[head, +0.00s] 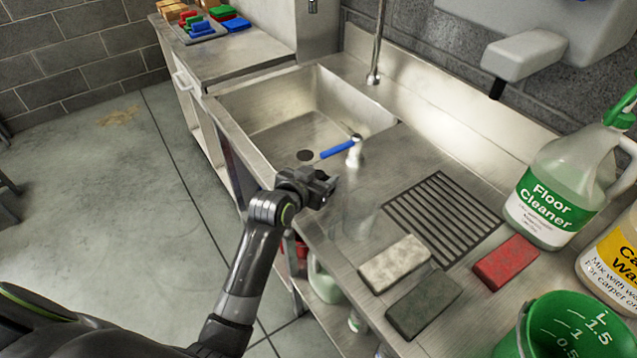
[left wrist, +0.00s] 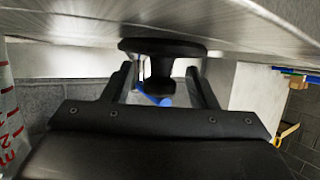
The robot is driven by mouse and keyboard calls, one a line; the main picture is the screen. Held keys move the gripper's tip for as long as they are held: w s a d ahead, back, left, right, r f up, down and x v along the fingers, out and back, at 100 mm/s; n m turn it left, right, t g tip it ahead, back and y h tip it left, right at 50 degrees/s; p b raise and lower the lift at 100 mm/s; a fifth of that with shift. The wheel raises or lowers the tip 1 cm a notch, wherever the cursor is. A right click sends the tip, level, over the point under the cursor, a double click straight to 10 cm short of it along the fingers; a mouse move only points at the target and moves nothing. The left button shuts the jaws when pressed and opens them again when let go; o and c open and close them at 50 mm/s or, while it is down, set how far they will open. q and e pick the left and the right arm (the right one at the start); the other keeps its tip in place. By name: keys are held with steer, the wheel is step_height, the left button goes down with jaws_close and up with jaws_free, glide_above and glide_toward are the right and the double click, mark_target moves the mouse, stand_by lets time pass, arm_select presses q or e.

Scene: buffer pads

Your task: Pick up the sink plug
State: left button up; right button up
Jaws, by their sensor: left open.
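The sink plug (left wrist: 162,48) is a black round disc with a narrower knob, seen in the left wrist view at the top middle, against the metal counter surface, which appears at the top of that picture. My left gripper (head: 322,188) is open over the near edge of the counter beside the sink in the head view. In the left wrist view its two fingers stand either side of the plug's knob, with visible gaps. In the head view I cannot make out the plug clearly; the gripper seems to cover it. My right gripper is not in view.
A blue-handled brush (head: 337,149) lies by the sink basin (head: 262,102), which has a dark drain (head: 305,155). Pale (head: 394,263), dark (head: 423,303) and red (head: 506,263) pads lie on the counter. A Floor Cleaner jug (head: 553,190) and green bucket (head: 570,330) stand right.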

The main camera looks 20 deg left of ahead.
arm_select(q)
steer(key=c, duration=1)
steer(key=shift+s+r, duration=0.1)
steer(key=shift+r, duration=0.7)
steer(key=s+a+b, duration=0.2)
steer(key=s+a, duration=0.1)
steer(key=s, duration=1.4)
steer(key=shift+s+d+r+m+g+h, duration=0.15)
steer(key=shift+r+m+g+h, duration=0.1)
steer(key=shift+r+m+h, duration=0.55)
steer(key=shift+s+d+r+m+g+h, duration=0.15)
steer(key=shift+r+m+g+h, duration=0.3)
steer(key=shift+r, duration=0.6)
steer(key=shift+s+d+r+m+g+h, duration=0.1)
steer(key=shift+s+r+m+h, duration=0.1)
steer(key=shift+r+m+h, duration=0.5)
steer(key=shift+r, duration=0.25)
